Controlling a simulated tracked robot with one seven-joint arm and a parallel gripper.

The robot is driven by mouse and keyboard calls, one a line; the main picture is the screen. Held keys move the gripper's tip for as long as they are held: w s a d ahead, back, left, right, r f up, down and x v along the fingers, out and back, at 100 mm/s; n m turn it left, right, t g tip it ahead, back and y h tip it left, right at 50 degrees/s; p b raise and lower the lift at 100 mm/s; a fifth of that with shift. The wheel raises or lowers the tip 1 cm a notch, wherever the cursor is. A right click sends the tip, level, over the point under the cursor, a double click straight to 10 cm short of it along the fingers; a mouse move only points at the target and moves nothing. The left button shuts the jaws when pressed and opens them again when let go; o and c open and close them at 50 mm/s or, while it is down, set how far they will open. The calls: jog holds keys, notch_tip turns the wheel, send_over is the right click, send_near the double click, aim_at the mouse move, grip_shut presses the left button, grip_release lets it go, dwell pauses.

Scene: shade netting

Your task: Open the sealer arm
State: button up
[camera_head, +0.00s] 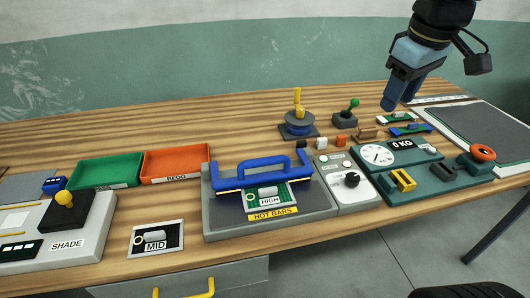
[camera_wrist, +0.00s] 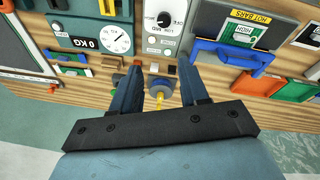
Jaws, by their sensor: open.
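The sealer (camera_head: 318,207) is a grey unit near the front middle of the bench, marked HOT BARS. Its blue sealer arm (camera_head: 228,184) lies low across the back of the unit, with a loop handle (camera_head: 266,168) on it. A green and white piece marked HIGH (camera_head: 265,199) sits under or just in front of the bar. The blue arm also shows at upper right in the wrist view (camera_wrist: 232,58). My gripper (camera_head: 397,98) is open and empty, high above the bench's back right, well apart from the sealer. Its two fingers show in the wrist view (camera_wrist: 161,85).
Green (camera_head: 106,170) and orange (camera_head: 177,163) trays stand left of the sealer. A grey dial panel (camera_head: 342,186) adjoins its right side, with a scale (camera_head: 389,155) beyond. A blue spool with a yellow post (camera_head: 299,121) and a green-knobbed lever (camera_head: 346,115) stand behind. A MID card (camera_head: 157,238) lies left.

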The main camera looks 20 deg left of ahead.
jog(key=w+a+f+n+g, duration=0.25)
jog(key=a+n, duration=0.55)
jog(key=a, duration=0.7)
jog(key=n+g+h, duration=0.2)
jog(key=n, duration=0.4)
send_near(261, 162)
jog(key=x, duration=0.5)
jog(key=w+x, duration=0.1)
jog(key=x, duration=0.2)
jog(key=shift+d+f, duration=0.2)
jog(key=shift+d, duration=0.1)
grip_shut()
